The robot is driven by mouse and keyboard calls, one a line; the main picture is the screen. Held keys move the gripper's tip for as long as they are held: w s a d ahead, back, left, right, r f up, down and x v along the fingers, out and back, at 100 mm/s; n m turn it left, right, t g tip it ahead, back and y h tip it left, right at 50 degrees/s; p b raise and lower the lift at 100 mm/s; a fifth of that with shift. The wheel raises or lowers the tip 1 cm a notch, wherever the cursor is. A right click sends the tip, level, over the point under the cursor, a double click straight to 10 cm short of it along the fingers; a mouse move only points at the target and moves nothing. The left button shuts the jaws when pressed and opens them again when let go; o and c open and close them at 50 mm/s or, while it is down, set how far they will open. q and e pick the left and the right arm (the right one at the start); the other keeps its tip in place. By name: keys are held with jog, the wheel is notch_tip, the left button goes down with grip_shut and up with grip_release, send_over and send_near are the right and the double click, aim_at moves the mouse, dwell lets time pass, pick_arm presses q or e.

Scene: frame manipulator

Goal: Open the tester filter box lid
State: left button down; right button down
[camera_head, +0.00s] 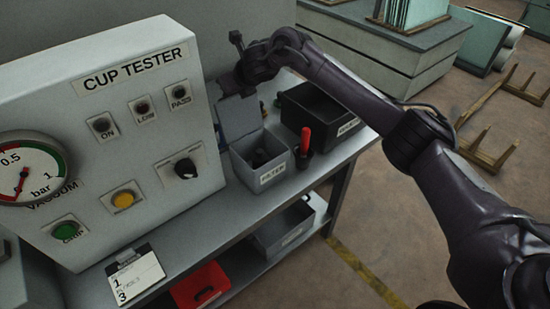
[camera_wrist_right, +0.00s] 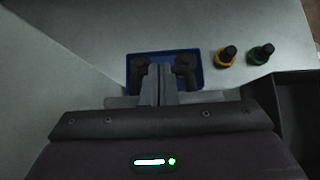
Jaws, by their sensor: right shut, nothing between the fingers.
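The grey filter box (camera_head: 261,166) stands on the bench to the right of the cup tester, with a label on its front and a dark item inside. Its grey lid (camera_head: 238,117) stands raised at the back of the box, so the box top is open. My right gripper (camera_head: 232,83) is at the lid's upper edge. In the right wrist view its fingers (camera_wrist_right: 158,84) are shut together with nothing between them. Whether they touch the lid is hard to tell. My left gripper is not in view.
The cup tester panel (camera_head: 120,130) stands at left. A black bin (camera_head: 318,112) and a red-handled tool (camera_head: 305,142) are right of the box. The right wrist view shows a blue tray (camera_wrist_right: 198,58) with dark parts, and yellow (camera_wrist_right: 227,57) and green (camera_wrist_right: 261,54) ringed pieces.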

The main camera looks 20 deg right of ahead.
jog(key=shift+w+f, duration=0.1)
jog(key=shift+w, duration=0.25)
jog(key=shift+a, duration=0.1)
dwell(0.3)
